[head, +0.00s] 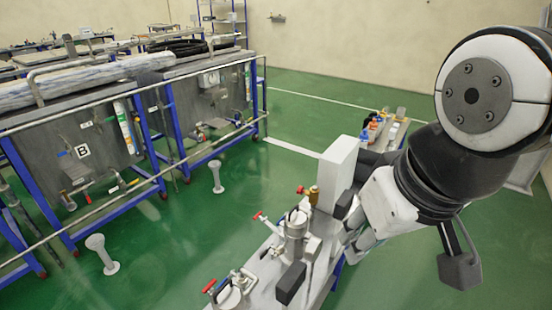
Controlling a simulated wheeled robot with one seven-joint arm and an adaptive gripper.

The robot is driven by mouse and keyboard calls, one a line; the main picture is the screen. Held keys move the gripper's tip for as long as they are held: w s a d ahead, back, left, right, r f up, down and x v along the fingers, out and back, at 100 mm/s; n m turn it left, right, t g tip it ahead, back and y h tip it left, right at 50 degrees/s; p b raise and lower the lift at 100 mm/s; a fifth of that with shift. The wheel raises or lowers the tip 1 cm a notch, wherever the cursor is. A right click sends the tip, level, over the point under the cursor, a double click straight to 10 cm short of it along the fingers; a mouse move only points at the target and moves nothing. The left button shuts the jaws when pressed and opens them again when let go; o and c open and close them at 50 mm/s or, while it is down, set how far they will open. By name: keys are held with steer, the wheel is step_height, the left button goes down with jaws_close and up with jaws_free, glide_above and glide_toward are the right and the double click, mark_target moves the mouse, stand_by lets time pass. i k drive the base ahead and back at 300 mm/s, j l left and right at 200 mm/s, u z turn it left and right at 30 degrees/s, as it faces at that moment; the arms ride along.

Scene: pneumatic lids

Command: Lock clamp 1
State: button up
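Two metal vessels with lids stand on a grey bench (262,268): the nearer one (232,296) at the bottom edge, the farther one (296,224) behind it. Each has a red-tipped handle beside it, the nearer handle (209,287) and the farther handle (259,216). I cannot tell which belongs to clamp 1. My gripper (317,243) is at the right side of the farther vessel. Its dark finger pads appear set apart, with nothing visibly pinched. My arm hides part of the gripper and the bench's right side; contact with the vessel cannot be made out.
A white upright box (337,172) and a brass fitting with a red knob (313,194) stand farther along the bench. Blue-framed stations (180,118) with a long rail are at left. Two pale floor posts (216,176) stand between.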

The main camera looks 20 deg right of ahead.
mark_target(264, 222)
steer(key=z, duration=0.3)
steer(key=i+l, duration=0.6)
steer(key=l, duration=0.2)
steer(key=i+l, duration=0.3)
steer(key=l, duration=0.15)
steer(key=u, duration=1.6)
